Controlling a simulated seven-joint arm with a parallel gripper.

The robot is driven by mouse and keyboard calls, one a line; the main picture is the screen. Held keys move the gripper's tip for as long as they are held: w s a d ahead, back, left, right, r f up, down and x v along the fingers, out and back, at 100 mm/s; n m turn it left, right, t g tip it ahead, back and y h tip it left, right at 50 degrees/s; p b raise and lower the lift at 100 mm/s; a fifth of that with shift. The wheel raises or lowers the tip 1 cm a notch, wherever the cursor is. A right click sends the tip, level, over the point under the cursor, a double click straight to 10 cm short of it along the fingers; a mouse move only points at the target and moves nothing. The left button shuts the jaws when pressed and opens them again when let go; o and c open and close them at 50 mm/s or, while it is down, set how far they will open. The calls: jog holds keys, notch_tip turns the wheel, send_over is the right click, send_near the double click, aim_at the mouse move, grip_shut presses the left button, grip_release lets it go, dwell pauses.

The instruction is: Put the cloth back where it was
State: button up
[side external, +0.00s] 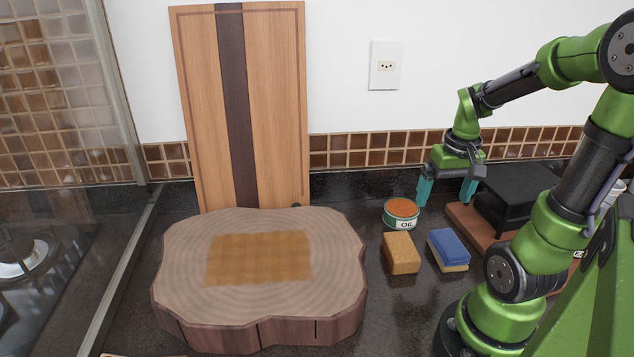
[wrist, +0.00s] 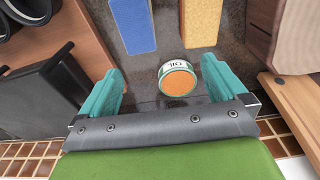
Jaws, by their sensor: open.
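No thing in view is plainly a loose cloth. A flat, orange-brown rectangular patch (side external: 259,257) lies on the thick wooden block (side external: 185,245); I cannot tell whether it is a thin cloth or a stain. A tan, folded-looking block (side external: 401,253) lies on the dark counter, and it also shows in the wrist view (wrist: 200,22). My gripper (side external: 446,191) is open and empty above the counter, behind and right of the tan block. In the wrist view its teal fingers (wrist: 160,86) are apart, with the oil tin (wrist: 178,82) showing between them, nearer the right finger.
The oil tin (side external: 401,213), with orange contents, stands behind the tan block. A blue-and-yellow sponge (side external: 448,250) lies to its right. A black stand (side external: 515,190) is right of my gripper. A tall striped board (side external: 275,110) leans on the wall. A stove is at far left.

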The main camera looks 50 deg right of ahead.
jog(key=w+a+r+n+t, duration=0.1)
jog(key=w+a+r+t, duration=0.1)
jog(key=a, duration=0.5)
jog(key=w+a+r+n+t+y, duration=0.1)
jog(key=a+r+n+t, duration=0.1)
jog(key=a+r, duration=0.2)
jog(key=w+a+r+n+t+y, duration=0.1)
jog(key=a+r, duration=0.3)
jog(key=a, duration=0.6)
jog(key=shift+w+t, duration=0.6)
jog(key=shift+w, duration=0.2)
